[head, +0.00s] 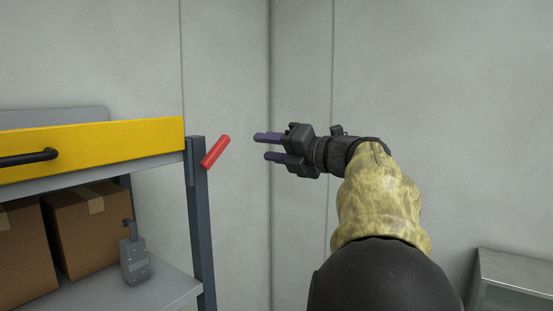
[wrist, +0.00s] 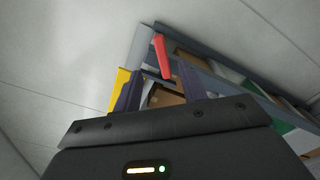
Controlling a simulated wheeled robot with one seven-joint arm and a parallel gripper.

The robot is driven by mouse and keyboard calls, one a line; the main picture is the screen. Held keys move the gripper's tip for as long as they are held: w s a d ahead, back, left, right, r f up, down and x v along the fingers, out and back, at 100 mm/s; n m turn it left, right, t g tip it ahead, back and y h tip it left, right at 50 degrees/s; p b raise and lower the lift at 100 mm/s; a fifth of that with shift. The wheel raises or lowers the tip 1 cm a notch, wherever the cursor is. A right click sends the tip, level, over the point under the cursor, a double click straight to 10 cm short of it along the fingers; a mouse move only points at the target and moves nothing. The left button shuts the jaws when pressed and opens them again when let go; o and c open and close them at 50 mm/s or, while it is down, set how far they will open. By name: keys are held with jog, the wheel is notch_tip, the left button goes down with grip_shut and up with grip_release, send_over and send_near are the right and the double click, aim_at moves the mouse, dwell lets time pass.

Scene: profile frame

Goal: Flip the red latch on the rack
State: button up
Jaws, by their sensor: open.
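The red latch (head: 215,151) is a short bar on the top of the rack's dark front post (head: 201,230) in the head view. It slants up to the right from the post. My gripper (head: 262,147) is to the right of the latch, apart from it, with its two purple fingers pointing left. The fingers are open and empty. In the wrist view the red latch (wrist: 161,55) shows ahead, beyond and between the two fingertips of my gripper (wrist: 160,82). How far ahead it lies is hard to tell.
The rack has a yellow front panel (head: 95,148) with a black handle (head: 30,158). Cardboard boxes (head: 90,225) and a grey device (head: 134,258) stand on its lower shelf. A metal cabinet (head: 515,280) is at lower right. Bare grey walls lie behind; the air around my gripper is clear.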

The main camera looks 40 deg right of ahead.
jog(key=shift+s+d, duration=0.25)
jog(key=shift+s, duration=0.4)
jog(key=c, duration=0.7)
jog(key=shift+w+f+n, duration=0.1)
jog(key=shift+w+n, duration=0.1)
jog(key=shift+n, duration=0.4)
grip_shut()
jog(key=w+n+h, duration=0.1)
jog(key=n, duration=0.4)
jog(key=w+f+n+g+h+p, duration=0.1)
jog(key=n, duration=0.3)
jog(key=w+n+g+h, duration=0.1)
jog(key=n+h, duration=0.1)
jog(key=n, duration=0.3)
jog(key=shift+w+d+f+n, duration=0.1)
jog(key=shift+f+n, duration=0.2)
jog(key=shift+f, duration=0.1)
